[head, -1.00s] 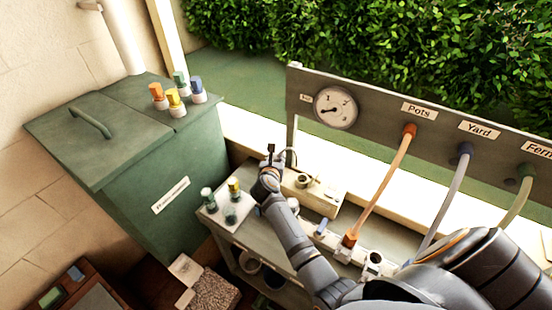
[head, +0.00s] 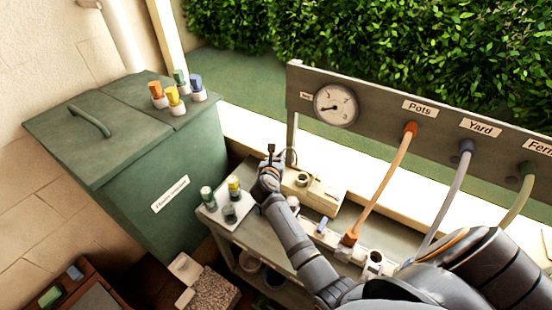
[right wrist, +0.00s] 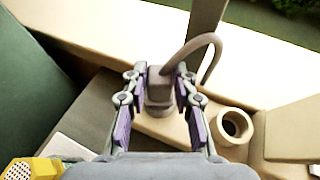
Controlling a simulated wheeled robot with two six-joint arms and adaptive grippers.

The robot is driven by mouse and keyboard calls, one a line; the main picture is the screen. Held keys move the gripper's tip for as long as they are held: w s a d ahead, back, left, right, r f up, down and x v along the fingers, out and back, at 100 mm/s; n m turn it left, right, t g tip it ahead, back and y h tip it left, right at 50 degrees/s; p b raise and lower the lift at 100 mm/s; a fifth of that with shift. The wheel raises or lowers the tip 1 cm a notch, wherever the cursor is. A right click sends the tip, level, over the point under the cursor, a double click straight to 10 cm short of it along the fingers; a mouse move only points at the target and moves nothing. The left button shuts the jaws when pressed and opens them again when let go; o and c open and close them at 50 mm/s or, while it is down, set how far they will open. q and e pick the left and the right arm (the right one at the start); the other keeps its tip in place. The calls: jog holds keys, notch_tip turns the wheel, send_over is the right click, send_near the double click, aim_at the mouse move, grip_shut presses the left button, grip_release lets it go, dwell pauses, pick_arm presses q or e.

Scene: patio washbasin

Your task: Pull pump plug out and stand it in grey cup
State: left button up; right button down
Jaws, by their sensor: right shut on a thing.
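The pump plug (right wrist: 160,84) is a grey block with a curved grey cable at its top. My right gripper (right wrist: 158,92) is shut on it, one purple-padded finger on each side; the gripper also shows in the head view (head: 271,168). The plug is upright over a round collar on the beige block (right wrist: 178,130); I cannot tell whether it is still seated. To its right is an open round cup-like ring (right wrist: 232,125), which also shows in the head view (head: 302,179). I cannot tell whether this is the grey cup. My left gripper is not in view.
A pale tray (head: 238,224) with several small capped bottles stands left of the gripper. A green bin (head: 150,190) is further left. The panel (head: 370,122) with hoses rises behind. An orange hose (head: 382,190) comes down to the right of my arm.

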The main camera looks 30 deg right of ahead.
jog(key=shift+f, duration=0.25)
jog(key=c, duration=1.3)
grip_release()
jog(key=shift+c, duration=0.2)
jog(key=shift+r, duration=0.1)
